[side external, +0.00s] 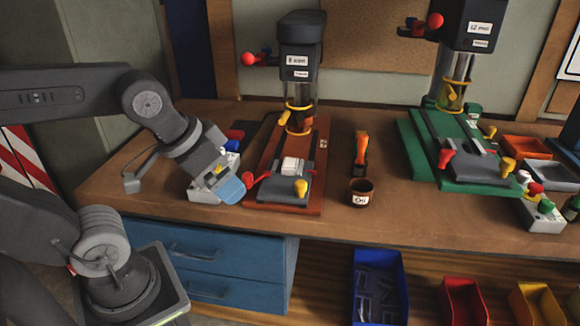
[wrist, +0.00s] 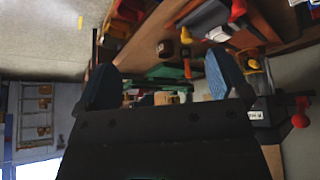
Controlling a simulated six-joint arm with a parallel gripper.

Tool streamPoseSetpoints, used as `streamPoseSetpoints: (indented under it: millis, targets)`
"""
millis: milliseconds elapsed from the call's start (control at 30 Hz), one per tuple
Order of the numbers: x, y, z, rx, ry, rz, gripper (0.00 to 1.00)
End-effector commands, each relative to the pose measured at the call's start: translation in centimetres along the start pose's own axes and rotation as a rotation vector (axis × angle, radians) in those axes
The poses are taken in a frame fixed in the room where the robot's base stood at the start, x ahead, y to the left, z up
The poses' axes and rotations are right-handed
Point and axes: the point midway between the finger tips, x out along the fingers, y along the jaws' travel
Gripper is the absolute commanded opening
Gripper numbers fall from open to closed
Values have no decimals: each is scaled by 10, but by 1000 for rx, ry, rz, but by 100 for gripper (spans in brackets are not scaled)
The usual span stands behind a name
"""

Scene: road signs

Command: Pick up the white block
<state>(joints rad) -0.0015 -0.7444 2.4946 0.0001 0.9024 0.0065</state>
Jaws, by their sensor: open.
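The white block (side external: 292,164) sits on the grey vise (side external: 280,188) of the orange-brown drill press base, left of the middle of the bench in the side view. My gripper (side external: 230,188) is to the left of the vise, apart from the block, with its blue fingertip pointing toward the lower right. In the wrist view my gripper (wrist: 160,82) is open, its two blue-padded fingers spread wide with nothing held between them. The vise (wrist: 205,18) shows at the top of the wrist view; I cannot clearly make out the block there.
The drill press (side external: 298,60) rises behind the vise, with a red-knobbed lever (side external: 248,59). A control box (side external: 205,188) is beside my gripper. A brown cup (side external: 361,192) and an orange-handled brush (side external: 361,150) stand right of the base. A green press base (side external: 415,150) is further right.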

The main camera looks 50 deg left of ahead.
Motion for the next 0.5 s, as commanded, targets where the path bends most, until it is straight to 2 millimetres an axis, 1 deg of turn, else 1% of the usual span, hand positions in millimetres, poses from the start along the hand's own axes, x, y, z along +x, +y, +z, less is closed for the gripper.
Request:
streamPoseSetpoints:
  millis: [67, 167, 267, 300, 367, 500]
  targets:
    - [0, -2, -9, 17, -15, -5, 94]
    - [0, -9, -32, 77, -54, -13, 94]
    - [4, -20, -65, 166, -115, -18, 94]
    - [7, -26, -80, 206, -140, -17, 94]
    - [14, -36, -100, 266, -180, -12, 94]
    - [37, -63, -144, 402, -269, 15, 94]
